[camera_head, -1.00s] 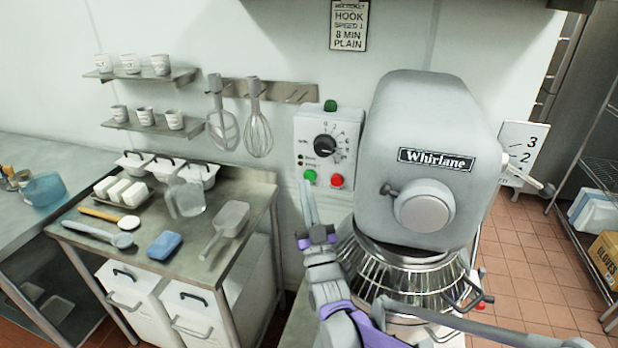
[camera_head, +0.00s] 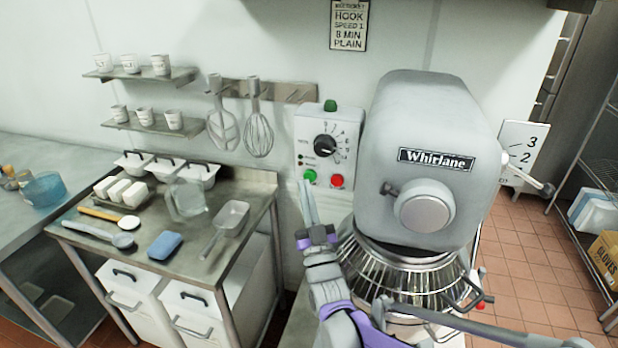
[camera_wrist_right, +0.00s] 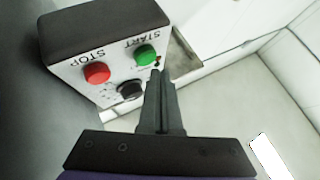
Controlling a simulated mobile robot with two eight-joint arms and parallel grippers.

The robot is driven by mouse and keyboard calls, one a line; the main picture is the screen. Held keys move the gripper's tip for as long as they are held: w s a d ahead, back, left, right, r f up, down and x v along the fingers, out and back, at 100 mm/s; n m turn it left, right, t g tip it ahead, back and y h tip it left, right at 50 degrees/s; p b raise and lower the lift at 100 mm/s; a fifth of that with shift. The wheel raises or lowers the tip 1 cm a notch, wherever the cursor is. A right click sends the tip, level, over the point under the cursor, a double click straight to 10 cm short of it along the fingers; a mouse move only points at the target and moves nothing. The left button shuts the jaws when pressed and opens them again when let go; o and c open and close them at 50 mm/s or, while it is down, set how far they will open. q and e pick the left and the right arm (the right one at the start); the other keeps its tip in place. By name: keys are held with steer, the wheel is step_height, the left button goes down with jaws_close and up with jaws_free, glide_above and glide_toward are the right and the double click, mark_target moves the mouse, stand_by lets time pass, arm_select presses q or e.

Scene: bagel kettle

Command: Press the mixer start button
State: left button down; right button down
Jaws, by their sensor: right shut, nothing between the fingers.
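The mixer control box (camera_head: 300,150) is fixed to the wall left of the grey Whirlane mixer (camera_head: 425,115). Its green start button (camera_head: 310,176) sits at the lower left, beside the red stop button (camera_head: 337,181). In the right wrist view the green button (camera_wrist_right: 146,54) is labelled START and the red button (camera_wrist_right: 97,73) STOP. My right gripper (camera_head: 306,186) is shut and empty, its fingertips just below the green button. In the wrist view its tips (camera_wrist_right: 157,73) appear very close to that button; contact cannot be told. My left gripper is not in view.
A black dial (camera_head: 325,146) sits above the buttons. The mixer's wire guard (camera_head: 405,275) is close to the right of my arm. A steel table (camera_head: 185,255) with a jug, scoop and blue sponge stands left.

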stand_by(0.8)
steer(key=shift+w+d, duration=0.15)
steer(key=shift+w, duration=0.25)
